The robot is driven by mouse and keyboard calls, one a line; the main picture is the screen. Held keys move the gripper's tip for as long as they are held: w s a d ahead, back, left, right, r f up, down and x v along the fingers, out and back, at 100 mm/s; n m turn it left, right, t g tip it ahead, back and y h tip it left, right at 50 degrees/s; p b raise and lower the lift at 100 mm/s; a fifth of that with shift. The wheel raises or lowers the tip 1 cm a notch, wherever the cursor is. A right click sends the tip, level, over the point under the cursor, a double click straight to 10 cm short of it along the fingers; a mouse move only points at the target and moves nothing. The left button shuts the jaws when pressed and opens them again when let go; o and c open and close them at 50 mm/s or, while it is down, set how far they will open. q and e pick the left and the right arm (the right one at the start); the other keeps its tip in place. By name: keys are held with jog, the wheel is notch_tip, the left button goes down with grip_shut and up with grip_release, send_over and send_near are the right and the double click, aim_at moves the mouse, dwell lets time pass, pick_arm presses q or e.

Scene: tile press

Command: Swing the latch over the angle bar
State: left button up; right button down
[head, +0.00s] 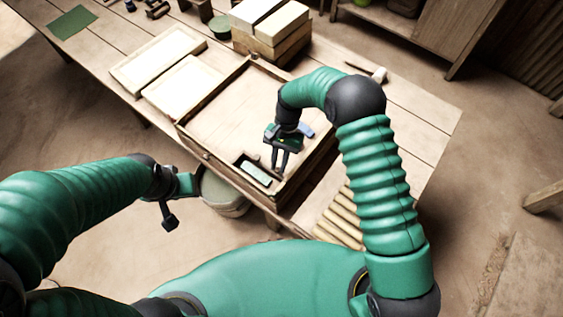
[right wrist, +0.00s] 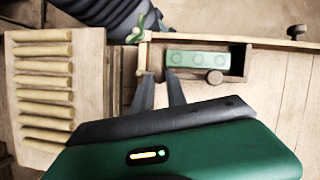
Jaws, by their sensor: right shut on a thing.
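The green angle bar (head: 255,173) lies in a slot at the near end of the wooden press box (head: 185,131). In the right wrist view the bar (right wrist: 197,59) has round marks on its face. My right gripper (head: 280,172) points down at the box's near edge, by the right end of the slot. In the wrist view its fingertips (right wrist: 160,74) are beside the bar's left end, shut on a small wooden piece that seems to be the latch, mostly hidden. My left gripper (head: 168,213) hangs off the table's near edge, away from the box; its opening is unclear.
Wooden slats (head: 343,217) lie right of the box, also in the wrist view (right wrist: 45,80). Pale boards (head: 185,85) lie left of it, stacked blocks (head: 272,30) behind. A bucket (head: 222,193) stands below the table edge. The table's right end is mostly clear.

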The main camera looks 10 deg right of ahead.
jog(key=shift+s+a+n, duration=0.1)
jog(key=shift+a+n, duration=0.2)
jog(key=shift+n, duration=0.4)
jog(key=c, duration=1.3)
grip_release()
jog(key=shift+s, duration=0.1)
jog(key=shift+c, duration=0.2)
jog(key=shift+r+h, duration=0.1)
jog(key=shift+h, duration=0.2)
jog(key=b+v, duration=0.3)
jog(key=v, duration=1.3)
jog(key=shift+w+r, duration=0.2)
jog(key=shift+w, duration=0.15)
